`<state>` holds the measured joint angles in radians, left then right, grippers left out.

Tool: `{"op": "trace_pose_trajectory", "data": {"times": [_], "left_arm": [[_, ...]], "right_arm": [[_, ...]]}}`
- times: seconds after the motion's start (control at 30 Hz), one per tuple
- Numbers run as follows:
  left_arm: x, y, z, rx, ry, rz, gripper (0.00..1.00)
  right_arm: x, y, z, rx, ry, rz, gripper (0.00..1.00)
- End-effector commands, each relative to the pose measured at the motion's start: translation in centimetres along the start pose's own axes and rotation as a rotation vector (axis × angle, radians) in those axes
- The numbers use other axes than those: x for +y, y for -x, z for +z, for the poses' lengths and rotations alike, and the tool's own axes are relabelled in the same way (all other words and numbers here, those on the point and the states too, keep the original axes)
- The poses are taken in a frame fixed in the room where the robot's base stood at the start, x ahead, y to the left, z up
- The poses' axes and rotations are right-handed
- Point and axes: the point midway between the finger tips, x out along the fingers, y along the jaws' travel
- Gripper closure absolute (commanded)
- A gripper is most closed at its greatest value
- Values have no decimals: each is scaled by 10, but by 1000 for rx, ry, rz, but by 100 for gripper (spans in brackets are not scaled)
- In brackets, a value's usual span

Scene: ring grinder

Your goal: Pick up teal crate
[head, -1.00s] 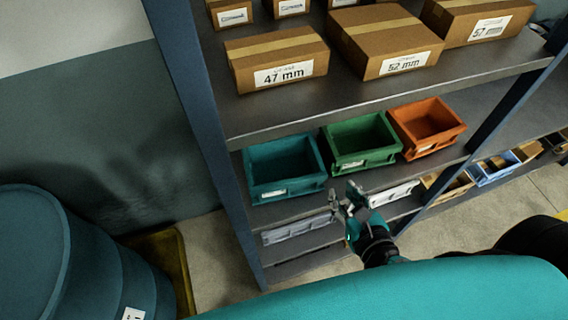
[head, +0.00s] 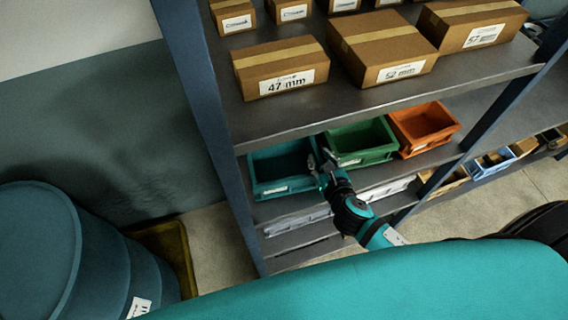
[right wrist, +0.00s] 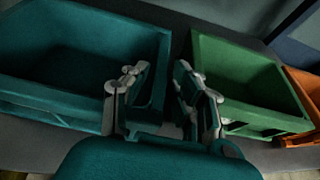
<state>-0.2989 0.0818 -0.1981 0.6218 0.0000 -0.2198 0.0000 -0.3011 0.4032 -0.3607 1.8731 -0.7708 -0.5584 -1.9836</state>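The teal crate (head: 283,187) stands on the middle shelf, at the left end of a row of crates. It is open-topped and looks empty, with a small white label on its front. My right gripper (head: 322,160) is at the crate's right side, by the gap to the green crate. In the right wrist view the teal crate (right wrist: 50,95) fills the left. There my right gripper (right wrist: 160,88) has its fingers apart, with the crate's right wall seen between them. I cannot tell whether either finger touches it. My left gripper is out of view.
A green crate (head: 362,158) is close on the right, with an orange crate (head: 428,142) beyond. Cardboard boxes (head: 280,81) stand on the shelf above. A blue upright (head: 207,110) bounds the shelf's left side. A blue barrel (head: 100,260) stands at lower left.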

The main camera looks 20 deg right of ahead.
Motion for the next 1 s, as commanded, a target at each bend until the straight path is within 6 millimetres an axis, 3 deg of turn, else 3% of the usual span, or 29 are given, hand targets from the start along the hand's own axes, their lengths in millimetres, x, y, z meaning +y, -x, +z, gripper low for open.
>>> {"op": "trace_pose_trajectory", "data": {"times": [0.13,0.4,0.6,1.0], "left_arm": [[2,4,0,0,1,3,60],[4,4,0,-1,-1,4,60],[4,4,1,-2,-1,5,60],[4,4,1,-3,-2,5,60]], "right_arm": [[0,-15,2,-1,0,-1,74],[0,-17,0,-1,0,0,74],[0,-17,0,-1,0,0,100],[0,-17,2,-3,-1,1,100]]}}
